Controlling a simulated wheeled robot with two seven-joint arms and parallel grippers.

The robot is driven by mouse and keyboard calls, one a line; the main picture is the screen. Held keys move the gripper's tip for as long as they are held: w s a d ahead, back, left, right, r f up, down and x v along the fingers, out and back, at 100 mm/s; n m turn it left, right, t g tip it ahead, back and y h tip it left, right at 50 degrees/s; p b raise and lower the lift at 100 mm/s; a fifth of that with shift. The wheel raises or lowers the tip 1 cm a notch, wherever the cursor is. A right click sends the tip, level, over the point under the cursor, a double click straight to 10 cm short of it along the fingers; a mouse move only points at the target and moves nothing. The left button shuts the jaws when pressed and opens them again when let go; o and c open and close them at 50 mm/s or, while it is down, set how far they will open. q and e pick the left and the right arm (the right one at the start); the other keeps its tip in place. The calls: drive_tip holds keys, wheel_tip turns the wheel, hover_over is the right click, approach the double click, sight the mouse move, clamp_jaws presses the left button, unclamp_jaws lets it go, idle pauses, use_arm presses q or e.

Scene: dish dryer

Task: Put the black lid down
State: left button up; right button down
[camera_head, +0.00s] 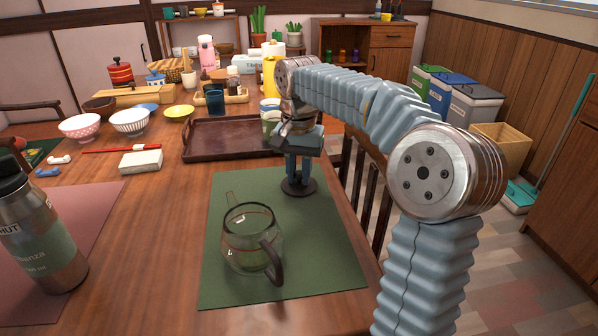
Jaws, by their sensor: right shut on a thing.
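The black lid (299,187) is a small dark disc at the upper right part of the green mat (335,250). My right gripper (298,172) points down and is shut on the lid from above. The lid is level and close over the mat; I cannot tell whether it touches. A clear glass teapot (250,240) with a dark handle stands open-topped on the mat, nearer to me and left of the lid. My left gripper is not in view.
A steel bottle (40,235) stands at the left on a reddish mat (100,205). A dark brown tray (225,140) lies behind the green mat, with cups at its right end. Bowls and a white box (141,161) sit farther left. Chairs border the table's right edge.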

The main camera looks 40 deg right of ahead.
sight(299, 173)
drive_tip(key=c, duration=1)
unclamp_jaws()
drive_tip(key=shift+f, duration=0.1)
drive_tip(key=shift+o, duration=0.2)
wheel_tip(299, 173, up, 12)
drive_tip(key=p, duration=0.3)
drive_tip(key=shift+p, duration=0.3)
